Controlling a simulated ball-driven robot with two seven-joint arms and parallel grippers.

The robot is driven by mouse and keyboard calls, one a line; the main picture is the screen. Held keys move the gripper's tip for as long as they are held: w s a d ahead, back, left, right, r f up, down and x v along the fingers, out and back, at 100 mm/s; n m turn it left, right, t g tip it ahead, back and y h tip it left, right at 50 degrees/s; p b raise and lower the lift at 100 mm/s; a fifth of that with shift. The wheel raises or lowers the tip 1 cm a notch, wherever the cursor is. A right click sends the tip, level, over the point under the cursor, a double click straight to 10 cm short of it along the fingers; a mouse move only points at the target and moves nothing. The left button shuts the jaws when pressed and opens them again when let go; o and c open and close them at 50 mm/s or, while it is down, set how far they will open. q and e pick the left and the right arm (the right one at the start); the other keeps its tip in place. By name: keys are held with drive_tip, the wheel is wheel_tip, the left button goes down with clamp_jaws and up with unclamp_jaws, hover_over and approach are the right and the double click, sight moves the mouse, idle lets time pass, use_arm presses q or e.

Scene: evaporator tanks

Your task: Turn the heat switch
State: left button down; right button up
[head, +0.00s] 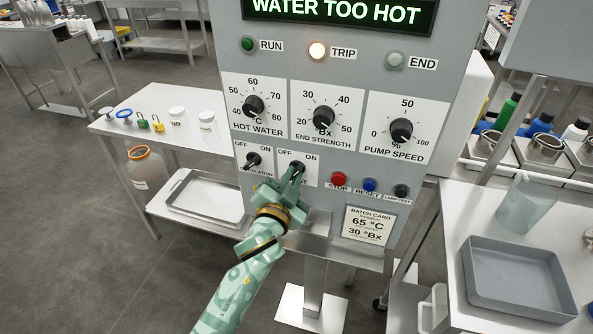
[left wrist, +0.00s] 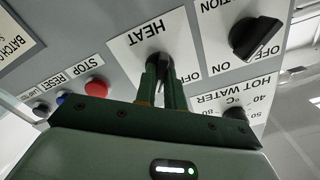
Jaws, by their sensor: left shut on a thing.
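The heat switch (head: 298,166) is a small black knob on a white plate marked OFF and ON, low on the grey control panel (head: 272,62). My left gripper (head: 294,178) reaches up to it from below. In the left wrist view its two green fingers (left wrist: 162,78) are shut on the black knob (left wrist: 155,55), beside the word HEAT. The fingers hide much of the knob, so I cannot tell which way it points. The lit display (head: 338,12) reads WATER TOO HOT. The TRIP lamp (head: 318,50) glows; the RUN and END lamps look unlit. My right gripper is out of view.
Close left of the heat switch is the circulation switch (head: 252,160). To the right are the red STOP button (head: 338,179) and blue RESET button (head: 370,184). Dials sit above. A side table (head: 150,112) stands left; a grey tray (head: 516,300) lies right.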

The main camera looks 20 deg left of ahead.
use_arm(q)
drive_tip(key=shift+n, duration=0.3)
drive_tip(key=shift+n+p, duration=0.4)
drive_tip(key=shift+n, duration=0.4)
drive_tip(key=shift+d, duration=0.15)
